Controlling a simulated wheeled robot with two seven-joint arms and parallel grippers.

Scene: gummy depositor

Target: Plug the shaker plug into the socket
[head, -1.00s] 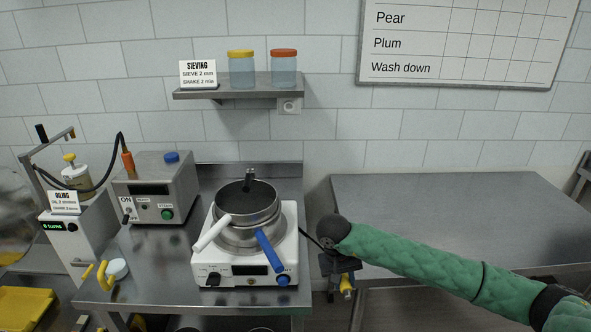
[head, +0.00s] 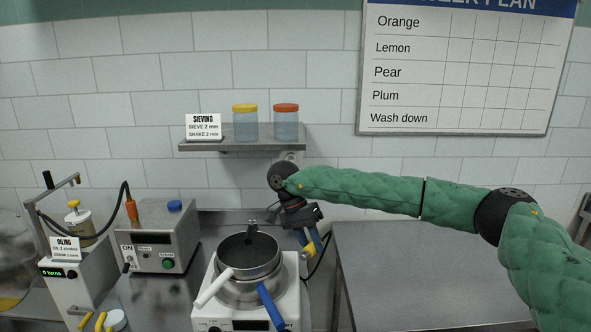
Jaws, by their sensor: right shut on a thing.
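The shaker (head: 285,299) is a white box on the steel table, with a steel sieve pan (head: 247,256) on top and a white and a blue lever at its front. My right gripper (head: 311,248) points downward just right of the pan, in front of the wall. A dark cord (head: 322,258) runs beside the gripper at the shaker's right. The wall socket (head: 291,156) is under the shelf, just above my right wrist, which partly covers it. My left gripper is out of view.
The shelf (head: 215,146) holds two jars and a sieving sign above the socket. A grey control box (head: 158,240) and an oiling unit (head: 66,290) stand left of the shaker. The steel table (head: 420,260) at right is bare.

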